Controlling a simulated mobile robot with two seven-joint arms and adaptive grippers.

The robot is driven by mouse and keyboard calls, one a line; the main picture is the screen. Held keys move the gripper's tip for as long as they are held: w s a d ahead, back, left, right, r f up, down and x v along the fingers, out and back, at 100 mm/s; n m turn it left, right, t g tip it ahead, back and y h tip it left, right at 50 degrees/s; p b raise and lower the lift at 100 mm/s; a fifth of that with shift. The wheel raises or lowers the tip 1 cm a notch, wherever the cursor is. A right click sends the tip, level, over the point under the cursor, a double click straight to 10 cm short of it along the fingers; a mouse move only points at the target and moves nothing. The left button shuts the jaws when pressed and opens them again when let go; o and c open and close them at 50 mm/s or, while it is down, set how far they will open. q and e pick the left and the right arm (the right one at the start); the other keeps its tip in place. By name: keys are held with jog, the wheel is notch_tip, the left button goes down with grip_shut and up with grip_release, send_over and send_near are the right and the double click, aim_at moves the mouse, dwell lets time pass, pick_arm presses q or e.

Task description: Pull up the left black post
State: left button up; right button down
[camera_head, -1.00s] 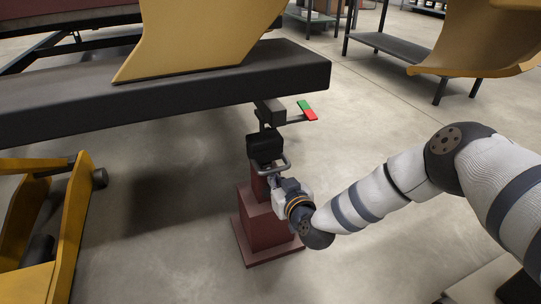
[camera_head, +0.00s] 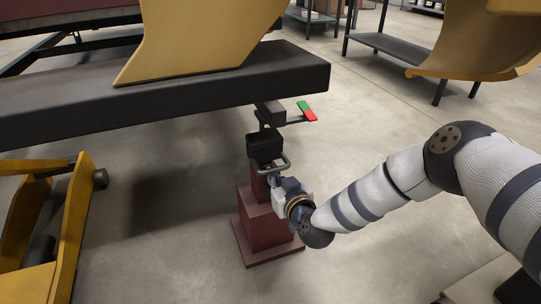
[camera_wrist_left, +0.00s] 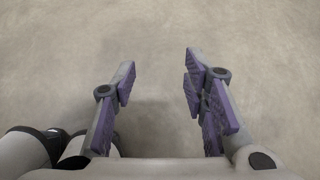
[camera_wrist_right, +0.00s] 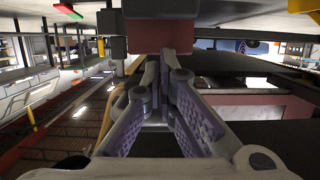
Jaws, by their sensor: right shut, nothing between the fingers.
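A black block-like post (camera_head: 265,146) with a grey loop handle (camera_head: 271,167) stands on top of a dark red stepped stand (camera_head: 262,225) in the middle of the head view. My right gripper (camera_head: 275,182) is beside the stand's upper part, just below the handle. In the right wrist view its fingers (camera_wrist_right: 164,62) are shut with nothing between them, their tips close to a dark red block (camera_wrist_right: 162,36); I cannot tell whether they touch it. My left gripper (camera_wrist_left: 158,82) is open and empty above bare floor, and is outside the head view.
A long black beam (camera_head: 180,92) crosses above and behind the stand. A red and green bar (camera_head: 307,110) sticks out beside the post. A yellow frame (camera_head: 62,235) stands at left, a dark shelf (camera_head: 392,47) at upper right.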

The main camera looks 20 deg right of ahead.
jog(key=shift+r+p, duration=0.75)
jog(key=shift+r, duration=0.65)
jog(key=shift+r+p, duration=2.55)
jog(key=shift+r, duration=1.2)
jog(key=shift+f+b, duration=0.75)
jog(key=shift+f, duration=0.8)
pick_arm(q)
jog(key=w+r+t+p, duration=0.2)
jog(key=r+p, duration=0.3)
jog(key=r, duration=0.3)
jog(key=shift+w+r+p, duration=0.25)
jog(key=shift+w+p, duration=0.1)
jog(key=shift+w, duration=0.2)
pick_arm(e)
jog(key=s, duration=0.9)
jog(key=shift+d, duration=0.15)
